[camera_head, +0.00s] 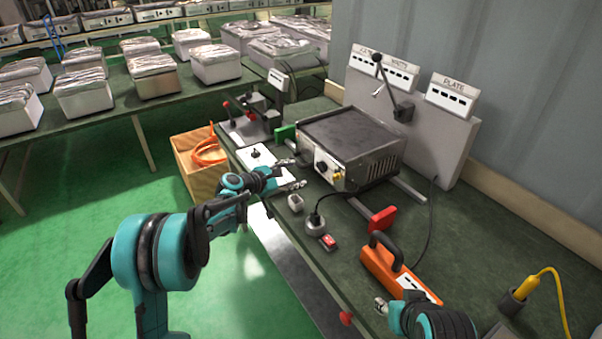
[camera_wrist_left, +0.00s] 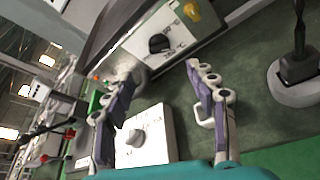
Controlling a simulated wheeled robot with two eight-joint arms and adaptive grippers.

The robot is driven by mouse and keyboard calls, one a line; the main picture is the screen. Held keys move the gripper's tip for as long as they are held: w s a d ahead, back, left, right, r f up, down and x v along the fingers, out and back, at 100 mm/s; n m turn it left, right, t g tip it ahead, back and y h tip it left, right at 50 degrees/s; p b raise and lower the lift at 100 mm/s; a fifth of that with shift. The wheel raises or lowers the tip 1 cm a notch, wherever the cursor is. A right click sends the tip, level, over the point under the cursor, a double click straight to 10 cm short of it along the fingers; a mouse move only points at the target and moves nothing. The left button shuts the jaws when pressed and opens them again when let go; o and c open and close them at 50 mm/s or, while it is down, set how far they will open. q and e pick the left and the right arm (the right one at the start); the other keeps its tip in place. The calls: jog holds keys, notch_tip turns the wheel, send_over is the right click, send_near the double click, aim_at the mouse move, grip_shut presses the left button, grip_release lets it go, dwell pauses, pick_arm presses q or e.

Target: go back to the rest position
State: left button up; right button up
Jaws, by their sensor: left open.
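My left gripper (camera_head: 295,174) is open and empty in front of the heating unit (camera_head: 355,140), a metal box with a dark top. In the left wrist view my left gripper's fingers (camera_wrist_left: 161,72) are spread apart, with the unit's white panel and black knob (camera_wrist_left: 158,44) beyond them. I cannot tell whether a finger touches the unit. My right gripper (camera_head: 381,306) shows at the bottom, near the orange tester (camera_head: 395,272); its jaw opening is too small to judge.
A white plate with a knob (camera_head: 257,157) lies left of my left gripper. A grey socket with a black plug (camera_head: 315,224) and a red clamp handle (camera_head: 382,219) are near. A yellow plug (camera_head: 524,288) stands at right. A wooden crate (camera_head: 187,167) stands beside the bench.

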pick_arm(q)
jog(key=shift+s+a, duration=0.1)
jog(key=shift+s, duration=0.05)
dwell(0.3)
jog(key=s+a+r+m+g+y, duration=0.1)
jog(key=s+r+m+y, duration=0.3)
jog(key=s, duration=0.6)
jog(key=s+a+r+m+g, duration=0.1)
jog(key=s+r+m, duration=0.1)
jog(key=s+m, duration=0.55)
jog(key=s+a+f+m+y, duration=0.2)
jog(key=s+m, duration=0.1)
jog(key=s, duration=0.5)
jog(key=s+a+f+m+g+y, duration=0.1)
jog(key=s+a+f+m, duration=0.1)
jog(key=s, duration=0.6)
jog(key=s+a+f+m+y, duration=0.2)
jog(key=s+a+m, duration=0.2)
jog(key=s, duration=0.5)
jog(key=shift+f+m+y, duration=0.2)
jog(key=shift+m+y, duration=0.1)
jog(key=shift+m, duration=0.05)
